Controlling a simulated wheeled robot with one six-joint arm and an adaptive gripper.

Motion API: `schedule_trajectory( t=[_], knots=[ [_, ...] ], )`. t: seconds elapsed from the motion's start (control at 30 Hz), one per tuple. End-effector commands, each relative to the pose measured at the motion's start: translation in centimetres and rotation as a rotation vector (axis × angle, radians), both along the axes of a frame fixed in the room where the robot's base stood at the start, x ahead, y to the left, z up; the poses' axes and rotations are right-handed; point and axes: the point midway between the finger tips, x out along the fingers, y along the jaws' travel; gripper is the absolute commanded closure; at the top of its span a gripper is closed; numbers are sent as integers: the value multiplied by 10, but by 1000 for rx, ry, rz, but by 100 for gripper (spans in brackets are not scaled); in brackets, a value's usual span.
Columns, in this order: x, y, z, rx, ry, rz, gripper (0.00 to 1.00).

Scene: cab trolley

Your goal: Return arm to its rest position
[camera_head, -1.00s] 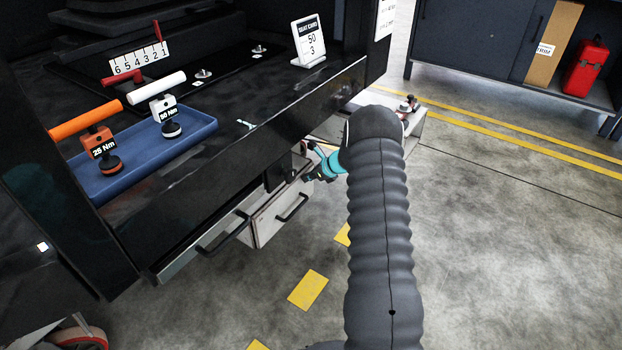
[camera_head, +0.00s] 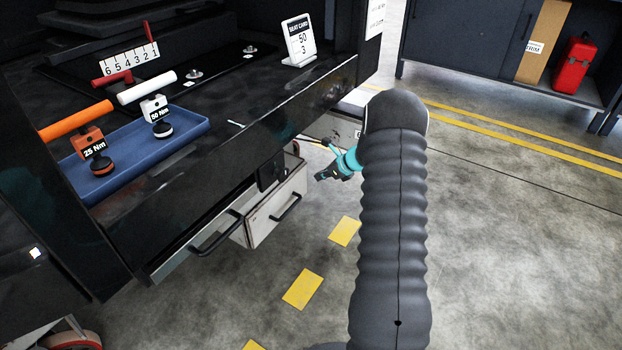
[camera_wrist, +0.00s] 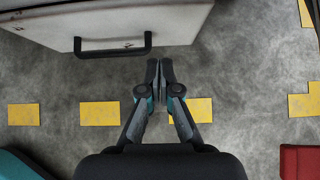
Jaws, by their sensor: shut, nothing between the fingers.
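My arm crosses the right half of the head view, its dark ribbed sleeve in front of the floor. My gripper (camera_head: 326,174) shows small at the arm's far end, with teal parts, to the right of the open drawer (camera_head: 278,207). In the wrist view my gripper (camera_wrist: 159,70) points at the floor. Its two fingertips are together with nothing between them. The drawer front with a black handle (camera_wrist: 113,46) lies at the upper left of that view, apart from the fingers.
A dark bench holds a blue tray (camera_head: 190,133) with an orange and a white torque tool. A seat card (camera_head: 299,38) stands at its edge. A cabinet with a red canister (camera_head: 573,65) is at the back right. The floor at right is clear.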

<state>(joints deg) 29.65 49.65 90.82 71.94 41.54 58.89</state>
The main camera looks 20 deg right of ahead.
Motion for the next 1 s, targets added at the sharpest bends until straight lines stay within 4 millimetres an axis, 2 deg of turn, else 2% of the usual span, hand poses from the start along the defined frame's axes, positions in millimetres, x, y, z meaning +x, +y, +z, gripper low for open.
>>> schedule_trajectory(
  t=[0.1, 0.3, 0.57, 0.73, 0.83, 0.9, 1.0],
  knots=[
    [-12, -7, 16, 1, -1, 0, 100],
    [-23, -14, 28, 0, 0, 1, 100],
    [-26, -17, 31, -5, -3, 7, 100],
    [-29, -15, 29, -71, -39, 103, 100],
    [-48, -6, 15, -141, -38, 242, 100],
    [-68, 3, 2, -181, -26, 352, 100],
    [-97, 15, 2, -252, -29, 524, 100]
  ],
)
